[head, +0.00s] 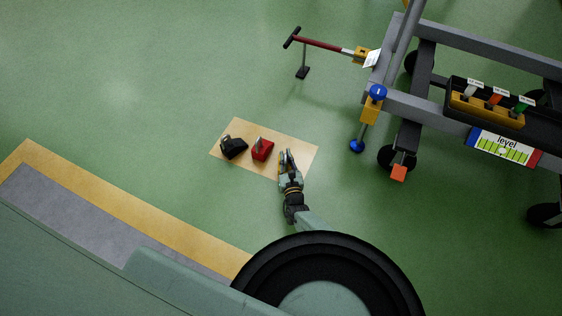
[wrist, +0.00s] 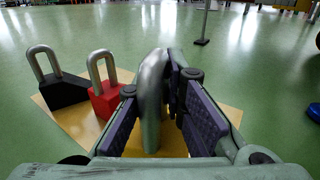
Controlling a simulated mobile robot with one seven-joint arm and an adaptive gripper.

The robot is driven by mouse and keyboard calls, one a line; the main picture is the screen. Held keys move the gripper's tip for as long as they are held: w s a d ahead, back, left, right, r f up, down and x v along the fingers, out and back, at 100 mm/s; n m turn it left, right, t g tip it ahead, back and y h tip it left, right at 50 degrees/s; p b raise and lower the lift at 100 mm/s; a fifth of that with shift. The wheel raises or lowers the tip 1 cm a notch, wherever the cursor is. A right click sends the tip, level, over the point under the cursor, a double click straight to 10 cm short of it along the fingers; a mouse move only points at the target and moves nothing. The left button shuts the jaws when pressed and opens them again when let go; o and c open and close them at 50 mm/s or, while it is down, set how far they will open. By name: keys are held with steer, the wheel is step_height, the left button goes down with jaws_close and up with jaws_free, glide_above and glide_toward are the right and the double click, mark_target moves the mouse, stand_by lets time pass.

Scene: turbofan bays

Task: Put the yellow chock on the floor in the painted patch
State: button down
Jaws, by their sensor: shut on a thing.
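The painted patch (head: 293,146) is a pale tan rectangle on the green floor. My gripper (head: 288,160) is over its right part. In the wrist view my gripper (wrist: 160,95) is shut on the grey metal handle of the yellow chock (wrist: 150,90), with the handle between its two pads. A little of the chock's yellow body shows low between the fingers; the rest is hidden. In the head view a sliver of yellow shows at the gripper's left side. I cannot tell whether the chock touches the patch.
A red chock (head: 263,150) and a black chock (head: 233,147) stand on the patch left of my gripper. A grey wheeled stand (head: 430,110) is to the right, with a red-handled tow bar (head: 320,44) beyond. Open green floor lies to the upper left.

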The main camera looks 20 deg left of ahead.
steer(key=shift+w+a+b, duration=0.2)
steer(key=shift+w+a, duration=0.1)
steer(key=shift+a, duration=0.2)
steer(key=shift+w+a+b, duration=0.15)
steer(key=shift+w+a, duration=0.15)
steer(key=shift+a, duration=0.2)
steer(key=f+b, duration=0.1)
steer(key=f, duration=0.1)
steer(key=f+b, duration=0.1)
steer(key=b, duration=0.1)
steer(key=shift+w+a+f, duration=0.15)
steer(key=shift+a+f, duration=0.05)
steer(key=shift+f, duration=0.2)
steer(key=shift+r, duration=0.15)
steer(key=c, duration=2.1)
jaws_free()
steer(key=shift+f, duration=0.25)
steer(key=o, duration=0.4)
steer(key=shift+o, duration=0.2)
steer(key=shift+r, duration=0.2)
